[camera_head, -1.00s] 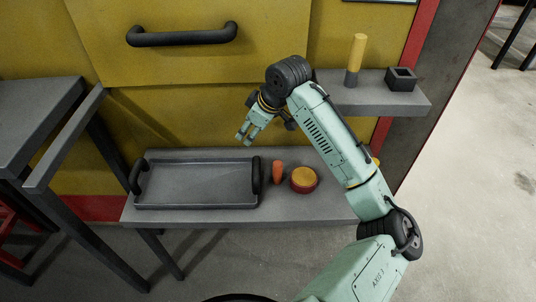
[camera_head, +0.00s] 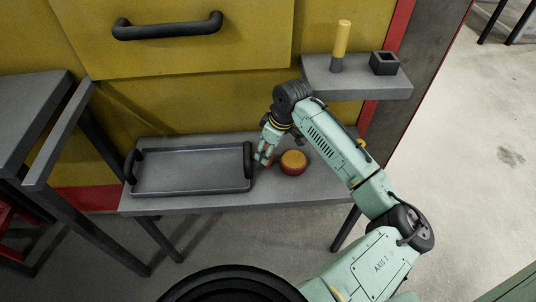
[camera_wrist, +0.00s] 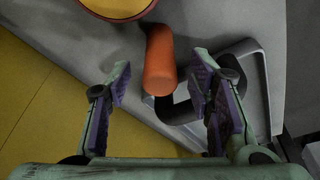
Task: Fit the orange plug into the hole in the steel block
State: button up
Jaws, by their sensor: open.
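The orange plug (camera_wrist: 160,62) stands on the low grey bench; in the wrist view it shows ahead of and between my open fingers. In the head view my gripper (camera_head: 264,160) is lowered around the plug and mostly hides it. In the wrist view my gripper (camera_wrist: 160,105) is open, its purple-padded fingers to the left and right of the plug, with gaps on both sides. The small dark block with a square hole (camera_head: 384,62), seemingly the steel block, sits on the upper grey shelf at the right.
A dark tray (camera_head: 190,188) with black handles lies left of the plug. A red and yellow round object (camera_head: 293,163) stands close on the right. A yellow rod (camera_head: 342,40) with a grey base stands on the upper shelf (camera_head: 358,88).

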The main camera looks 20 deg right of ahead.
jog(key=shift+c, duration=0.3)
grip_shut()
dwell(0.3)
